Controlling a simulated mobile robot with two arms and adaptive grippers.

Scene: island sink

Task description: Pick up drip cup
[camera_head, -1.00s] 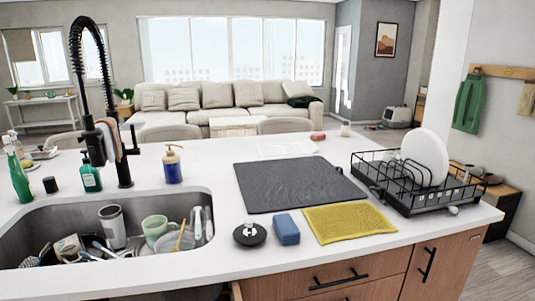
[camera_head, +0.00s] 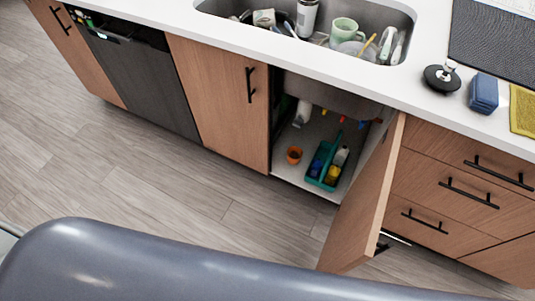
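A small orange cup (camera_head: 294,155), which looks like the drip cup, stands on the floor of the open cabinet (camera_head: 290,180) under the sink. It is left of a teal caddy (camera_head: 313,171), apart from it. Neither gripper can be made out in the head view. A small dark piece shows past the lower edge of the open door, and I cannot tell what it is.
The cabinet door (camera_head: 365,205) stands open on the right of the opening. The teal caddy holds several bottles. The sink (camera_head: 405,25) above holds dishes. Wooden floor (camera_head: 180,190) is clear in front. My own grey body fills the bottom.

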